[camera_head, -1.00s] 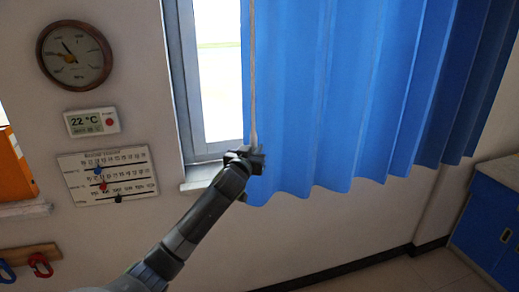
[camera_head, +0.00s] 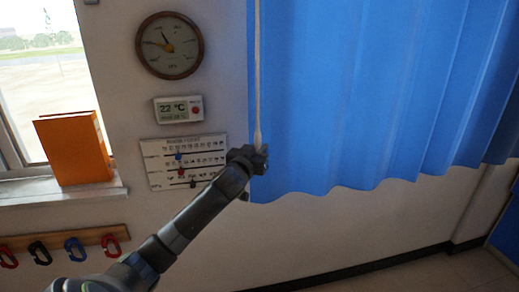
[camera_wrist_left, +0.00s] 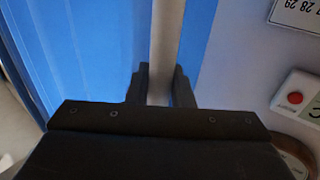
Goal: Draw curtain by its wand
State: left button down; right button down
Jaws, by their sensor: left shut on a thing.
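The blue curtain (camera_head: 350,90) hangs across the right of the head view, with wavy folds and a scalloped lower edge. Its pale wand (camera_head: 257,75) hangs nearly upright along the curtain's left edge. My left gripper (camera_head: 258,150) is shut on the lower part of the wand, at the curtain's lower left corner. In the left wrist view the wand (camera_wrist_left: 166,45) runs between the two dark fingers (camera_wrist_left: 160,85), with the curtain (camera_wrist_left: 90,50) behind and to the left. My right gripper is not in view.
On the wall left of the curtain are a round dial (camera_head: 170,45), a thermometer display (camera_head: 179,109) and a chart (camera_head: 183,162). An orange box (camera_head: 73,148) stands on a windowsill (camera_head: 60,200), above a rail of coloured hooks (camera_head: 65,240). A blue cabinet (camera_head: 507,235) is at right.

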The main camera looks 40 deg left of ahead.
pick_arm(q)
jog(key=shift+a+f, duration=0.1)
dwell(0.3)
jog(key=c, duration=1.6)
grip_release()
jog(key=shift+o, duration=1.4)
jog(key=shift+s+a, duration=0.15)
jog(key=shift+s, duration=0.15)
jog(key=shift+w, duration=0.1)
jog(key=b+v, duration=0.3)
jog(key=v, duration=1.4)
jog(key=shift+s+b, duration=0.3)
jog(key=shift+b, duration=0.05)
